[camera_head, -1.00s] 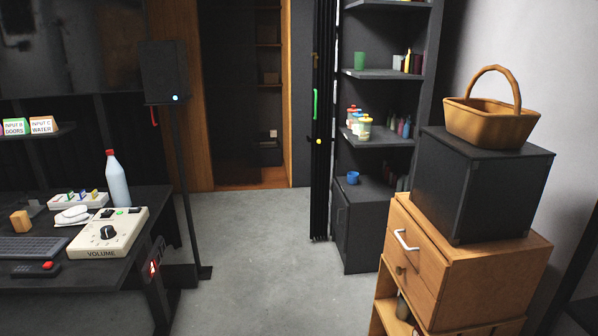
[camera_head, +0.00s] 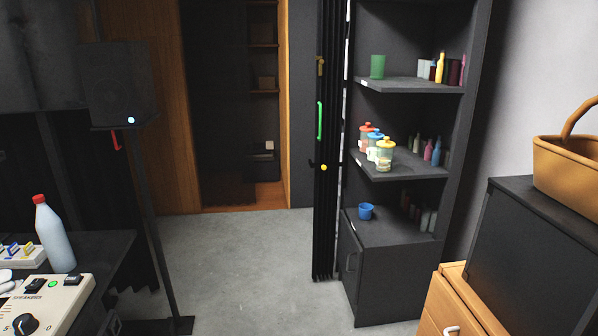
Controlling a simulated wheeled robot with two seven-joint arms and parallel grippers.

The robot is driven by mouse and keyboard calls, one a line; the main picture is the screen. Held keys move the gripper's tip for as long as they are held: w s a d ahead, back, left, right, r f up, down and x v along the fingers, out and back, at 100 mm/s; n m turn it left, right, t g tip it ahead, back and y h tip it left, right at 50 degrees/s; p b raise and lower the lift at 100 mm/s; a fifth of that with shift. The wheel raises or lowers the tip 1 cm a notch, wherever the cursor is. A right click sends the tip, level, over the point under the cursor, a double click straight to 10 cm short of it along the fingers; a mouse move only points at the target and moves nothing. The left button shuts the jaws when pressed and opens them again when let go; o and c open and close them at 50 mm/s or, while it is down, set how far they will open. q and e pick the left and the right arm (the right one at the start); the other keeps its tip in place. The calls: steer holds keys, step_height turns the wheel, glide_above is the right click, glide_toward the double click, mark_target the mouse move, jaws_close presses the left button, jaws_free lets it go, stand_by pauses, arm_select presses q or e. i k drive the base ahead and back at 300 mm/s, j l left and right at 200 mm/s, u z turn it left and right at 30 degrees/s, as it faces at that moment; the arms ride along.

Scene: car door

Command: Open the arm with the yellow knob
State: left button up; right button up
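A small yellow knob (camera_head: 323,167) shows on the edge of a dark, ribbed, upright panel (camera_head: 326,225) near the middle of the view. A short dark bar seems to run beside the knob; its details are too small to tell. A green vertical handle (camera_head: 319,121) is on the same panel above the knob. Neither of my grippers is in view, and nothing touches the knob.
A black shelf unit (camera_head: 400,226) with bottles and cups stands right of the panel. A wooden drawer cabinet (camera_head: 466,312) is at lower right, a desk (camera_head: 104,262) and speaker (camera_head: 123,85) at left. The grey floor (camera_head: 237,265) between is clear.

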mark_target(324, 166)
steer(key=i+z, duration=0.15)
steer(key=i, duration=0.35)
steer(key=i+j+z, duration=0.1)
steer(key=i, duration=0.35)
steer(key=i+j+z, duration=0.15)
steer(key=i, duration=0.3)
steer(key=i+j+z, duration=0.2)
steer(key=i+z, duration=0.15)
steer(key=i+j+z, duration=0.7)
